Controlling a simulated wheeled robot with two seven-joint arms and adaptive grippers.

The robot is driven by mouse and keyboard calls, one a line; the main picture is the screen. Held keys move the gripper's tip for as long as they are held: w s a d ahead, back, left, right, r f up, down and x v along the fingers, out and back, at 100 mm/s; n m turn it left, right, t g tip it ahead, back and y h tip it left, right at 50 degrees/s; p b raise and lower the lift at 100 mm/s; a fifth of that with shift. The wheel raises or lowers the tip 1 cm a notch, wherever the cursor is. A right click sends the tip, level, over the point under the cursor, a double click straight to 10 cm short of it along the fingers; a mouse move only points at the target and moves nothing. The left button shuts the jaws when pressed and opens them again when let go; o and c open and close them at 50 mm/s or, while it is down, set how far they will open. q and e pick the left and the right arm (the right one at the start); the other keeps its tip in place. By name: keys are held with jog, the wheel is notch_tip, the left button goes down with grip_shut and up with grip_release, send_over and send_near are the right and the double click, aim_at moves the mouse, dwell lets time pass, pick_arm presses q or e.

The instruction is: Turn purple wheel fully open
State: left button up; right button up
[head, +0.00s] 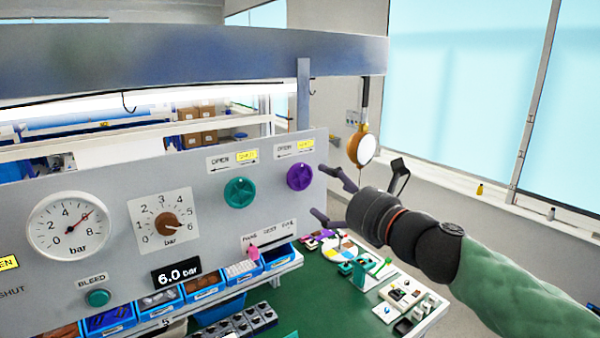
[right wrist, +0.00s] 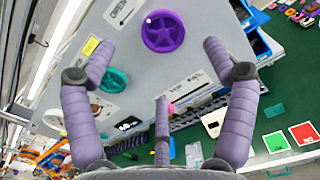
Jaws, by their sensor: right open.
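The purple wheel (head: 299,177) is mounted at the upper right of the grey panel (head: 110,185), under an OPEN arrow label. It also shows in the right wrist view (right wrist: 163,31), near the top middle. My right gripper (head: 332,192) is just right of the purple wheel and apart from it. In the right wrist view its purple-grey fingers (right wrist: 155,65) are spread wide and empty, with the wheel beyond them. My left gripper is not in view.
A teal wheel (head: 239,192) sits left of the purple one. A pink lever (head: 253,252) is below. Blue bins (head: 204,287) line the panel's foot above a green table (head: 335,300). A round lamp (head: 361,148) hangs behind my right gripper.

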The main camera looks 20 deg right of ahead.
aim_at(302, 175)
jog(key=x, duration=0.9)
jog(key=shift+w+a+f, duration=0.1)
jog(key=shift+w+f, duration=0.05)
jog(key=shift+w, duration=0.2)
jog(key=shift+s, duration=0.1)
jog(key=c, duration=1.1)
